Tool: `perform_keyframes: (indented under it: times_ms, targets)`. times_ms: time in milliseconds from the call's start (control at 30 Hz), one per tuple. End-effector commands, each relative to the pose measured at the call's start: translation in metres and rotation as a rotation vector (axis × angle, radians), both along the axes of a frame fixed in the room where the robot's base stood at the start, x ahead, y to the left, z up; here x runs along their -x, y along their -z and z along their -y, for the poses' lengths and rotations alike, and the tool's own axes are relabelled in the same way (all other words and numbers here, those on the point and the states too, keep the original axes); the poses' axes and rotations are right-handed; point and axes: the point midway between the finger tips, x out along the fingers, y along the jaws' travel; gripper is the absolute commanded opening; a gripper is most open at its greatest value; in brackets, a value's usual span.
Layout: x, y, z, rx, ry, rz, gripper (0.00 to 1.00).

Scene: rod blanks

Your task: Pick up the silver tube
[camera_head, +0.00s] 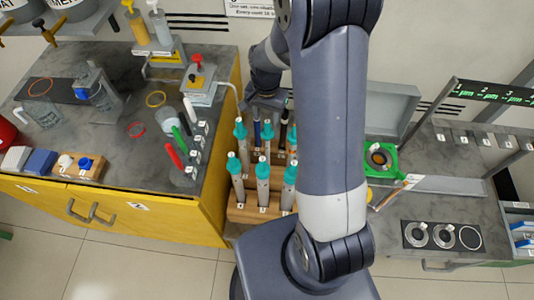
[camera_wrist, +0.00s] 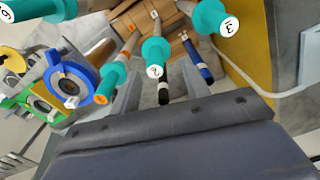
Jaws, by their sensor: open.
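A stepped wooden rack (camera_head: 247,212) stands between the yellow cabinet and the right-hand bench. It holds several upright grey tubes (camera_head: 263,188) with teal caps, plus thin blue (camera_head: 257,132) and black rods behind them. I cannot tell which one is the silver tube. My gripper (camera_head: 264,101) is over the back of the rack, partly hidden by my arm. In the wrist view my gripper (camera_wrist: 157,92) is open and empty, with its grey fingers apart. A teal cap marked 2 (camera_wrist: 155,52) and a black-ended rod (camera_wrist: 164,84) show between them. Another teal cap (camera_wrist: 108,80) shows left of them.
The yellow cabinet (camera_head: 150,215) at left carries glass beakers, coloured rings and pens. A green holder (camera_head: 381,159) and a dark panel with rings (camera_head: 441,235) sit on the right bench. A thin white hose (camera_wrist: 265,93) crosses beside the rack in the wrist view.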

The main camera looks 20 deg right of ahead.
Motion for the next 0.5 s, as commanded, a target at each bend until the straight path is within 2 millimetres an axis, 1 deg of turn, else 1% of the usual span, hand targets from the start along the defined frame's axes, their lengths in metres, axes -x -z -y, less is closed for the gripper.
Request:
perform_keyframes:
  times_ms: [167,300,400,500]
  targets:
    - [0.004,0.014,0.000,0.001,0.000,-0.004,0.44]
    - [0.007,0.034,0.001,0.000,0.000,-0.005,0.44]
    - [0.006,0.046,0.001,0.000,0.000,-0.003,0.44]
    - [0.006,0.052,0.001,0.000,0.000,-0.001,0.44]
